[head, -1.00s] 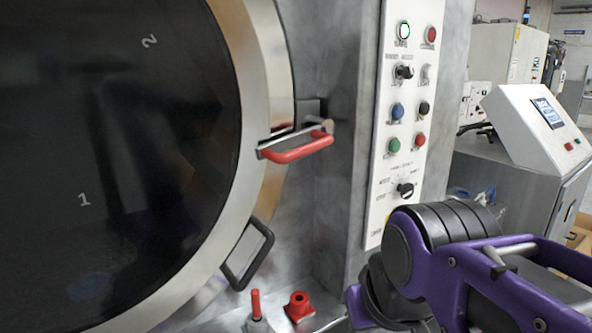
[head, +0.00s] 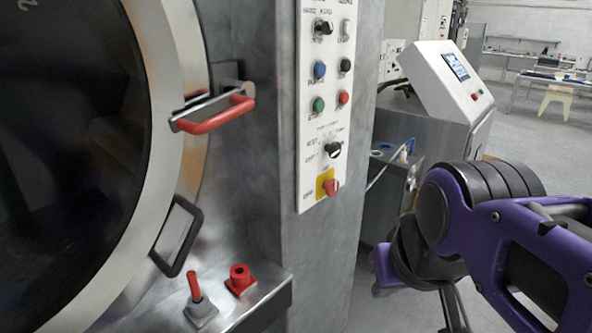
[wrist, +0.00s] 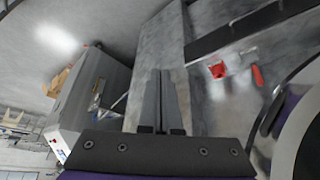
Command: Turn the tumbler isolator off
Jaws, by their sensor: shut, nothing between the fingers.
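A red rotary switch on a yellow plate (head: 327,185), which looks like the tumbler isolator, sits at the bottom of the white control panel (head: 311,90) in the head view. Its handle stands out from the plate; its exact setting is too small to tell. My gripper (wrist: 163,75) is shut and empty in the wrist view, with its two fingers side by side. In the head view my arm is right of the panel, apart from it, and the fingertips are not clear. The switch is not identifiable in the wrist view.
A large round door (head: 184,45) with a red handle (head: 215,115) is on the left. A red lever (head: 195,287) and red knob (head: 240,278) stand on the metal ledge below. A grey cabinet with a sloped console (head: 430,75) stands behind, right. Open floor lies further right.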

